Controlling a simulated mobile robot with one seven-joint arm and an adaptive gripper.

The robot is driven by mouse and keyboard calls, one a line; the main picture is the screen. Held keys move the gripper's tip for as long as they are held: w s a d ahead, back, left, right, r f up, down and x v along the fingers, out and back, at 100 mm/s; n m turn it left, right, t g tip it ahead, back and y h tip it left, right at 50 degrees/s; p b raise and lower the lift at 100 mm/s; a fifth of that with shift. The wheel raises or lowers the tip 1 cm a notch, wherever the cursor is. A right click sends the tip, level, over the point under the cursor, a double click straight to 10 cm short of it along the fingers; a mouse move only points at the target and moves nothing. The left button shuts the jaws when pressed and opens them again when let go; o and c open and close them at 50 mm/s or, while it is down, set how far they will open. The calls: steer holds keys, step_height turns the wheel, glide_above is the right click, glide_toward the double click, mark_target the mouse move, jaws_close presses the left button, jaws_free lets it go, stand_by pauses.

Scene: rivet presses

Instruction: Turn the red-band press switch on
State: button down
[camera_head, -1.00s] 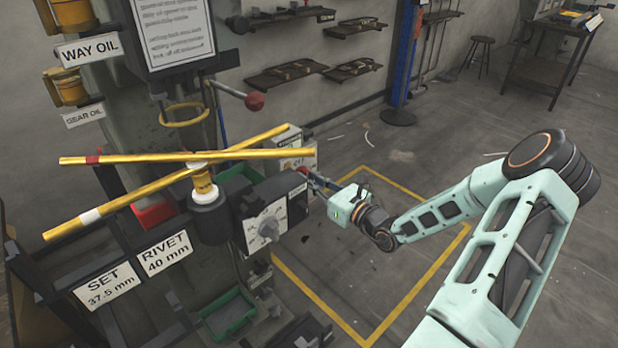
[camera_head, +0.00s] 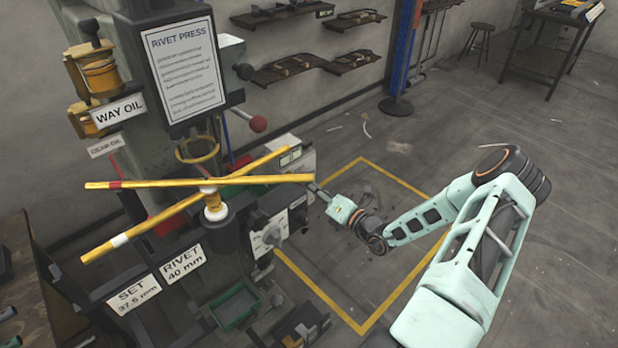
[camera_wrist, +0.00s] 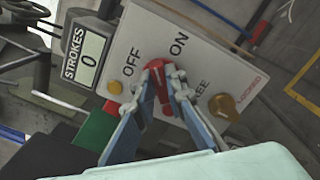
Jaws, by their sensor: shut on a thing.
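The red switch (camera_wrist: 157,72) sits on a pale panel (camera_wrist: 205,60) between the printed words OFF and ON in the wrist view. My gripper (camera_wrist: 164,88) is closed around it, one finger on each side. The fingers partly cover the switch, so its exact angle is hard to read. In the head view my gripper (camera_head: 314,188) reaches the pale box (camera_head: 302,160) on the press; the switch is hidden there.
A yellow knob (camera_wrist: 222,106) and a small yellow button (camera_wrist: 115,88) flank the switch. A STROKES display (camera_wrist: 88,60) reads 0. A yellow bar's end passes close to my gripper in the head view. Open floor (camera_head: 390,215) lies to the right.

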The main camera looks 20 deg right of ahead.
steer(key=shift+f+m+p, duration=0.15)
steer(key=shift+m+p, duration=0.65)
steer(key=shift+m, duration=1.25)
steer(key=shift+f+m+p, duration=0.1)
steer(key=shift+m+p, duration=0.65)
steer(key=shift+m, duration=1.3)
steer(key=c, duration=2)
jaws_free()
steer(key=shift+o, duration=0.2)
steer(key=shift+d, duration=0.1)
steer(key=v, duration=1.2)
